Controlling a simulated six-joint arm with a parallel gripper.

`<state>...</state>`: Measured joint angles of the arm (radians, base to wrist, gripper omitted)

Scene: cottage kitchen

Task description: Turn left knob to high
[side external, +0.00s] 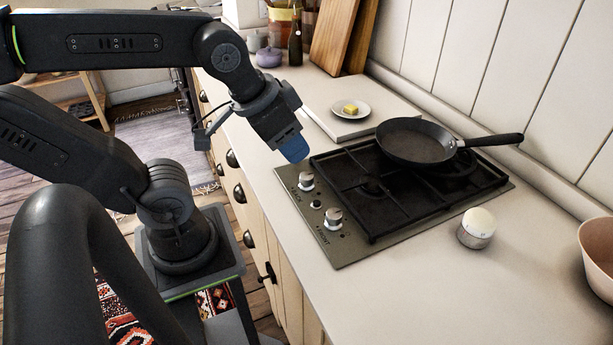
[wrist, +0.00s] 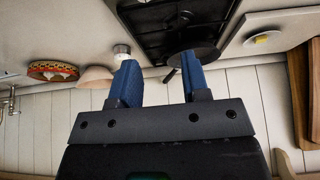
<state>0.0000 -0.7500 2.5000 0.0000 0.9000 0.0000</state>
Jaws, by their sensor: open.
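The hob (side external: 345,250) is set in the counter and has two silver knobs on its near left edge. The left knob (side external: 306,181) is the upper one in the side external view, beside the word BACK; its exact turn is too small to read. The other knob (side external: 333,218) is below it, beside the word FRONT. My gripper (side external: 294,151) is open and empty above the left knob, apart from it, its blue fingers pointing down. In the wrist view, my gripper (wrist: 159,58) shows two spread fingers with nothing between them. No knob shows in that view.
A black frying pan (side external: 412,143) sits on the hob's back burner, its handle pointing right. A round white-topped timer (side external: 477,228) stands right of the hob. A board (side external: 330,120) with a plate (side external: 365,108) of butter lies behind. A bowl (side external: 598,258) is far right. The front counter is clear.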

